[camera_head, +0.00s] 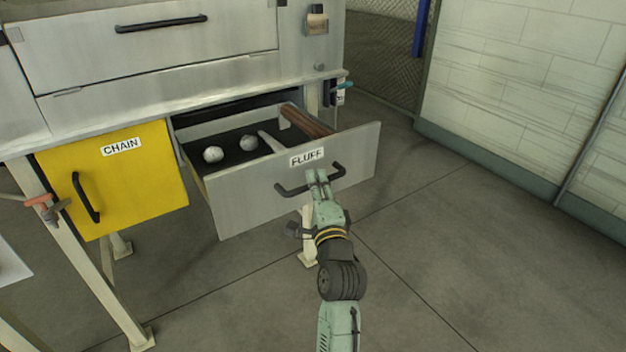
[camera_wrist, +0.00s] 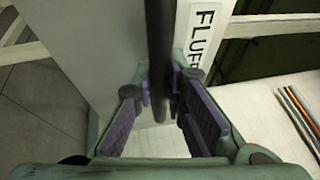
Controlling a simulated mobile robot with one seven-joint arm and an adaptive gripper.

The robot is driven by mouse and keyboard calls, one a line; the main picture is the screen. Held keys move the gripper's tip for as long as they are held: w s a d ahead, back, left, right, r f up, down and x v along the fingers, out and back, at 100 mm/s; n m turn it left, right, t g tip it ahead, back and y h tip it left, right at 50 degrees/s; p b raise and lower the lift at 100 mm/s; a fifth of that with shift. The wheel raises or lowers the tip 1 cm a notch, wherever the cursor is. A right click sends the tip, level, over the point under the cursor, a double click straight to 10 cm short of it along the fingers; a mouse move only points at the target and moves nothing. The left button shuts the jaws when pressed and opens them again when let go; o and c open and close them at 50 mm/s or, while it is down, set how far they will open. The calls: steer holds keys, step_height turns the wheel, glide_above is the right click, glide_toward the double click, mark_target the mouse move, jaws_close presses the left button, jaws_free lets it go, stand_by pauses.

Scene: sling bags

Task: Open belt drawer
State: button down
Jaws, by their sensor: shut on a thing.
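A grey metal drawer (camera_head: 245,200) labelled FLUFF (camera_head: 307,157) stands pulled out in the head view, under a metal bench. No label reading belt shows. My gripper (camera_head: 318,176) is shut on the middle of the drawer's black handle (camera_head: 290,190). In the wrist view the handle (camera_wrist: 160,35) runs between the purple finger pads of my gripper (camera_wrist: 162,92). The label (camera_wrist: 205,35) is partly cut off there. Inside the drawer lie two pale round balls (camera_head: 213,154) (camera_head: 248,142), a pale rod (camera_head: 271,141) and brown strips (camera_head: 305,122).
A yellow door labelled CHAIN (camera_head: 135,180) with a black handle is left of the drawer. A wide grey bench drawer (camera_head: 150,50) above is shut. Bench legs (camera_head: 100,265) stand at left. Open floor (camera_head: 470,230) lies at right, before a pale wall (camera_head: 530,80).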

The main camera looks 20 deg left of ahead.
steer(key=shift+s+d, duration=0.15)
steer(key=c, duration=1.6)
jaws_free()
steer(key=v, duration=1.2)
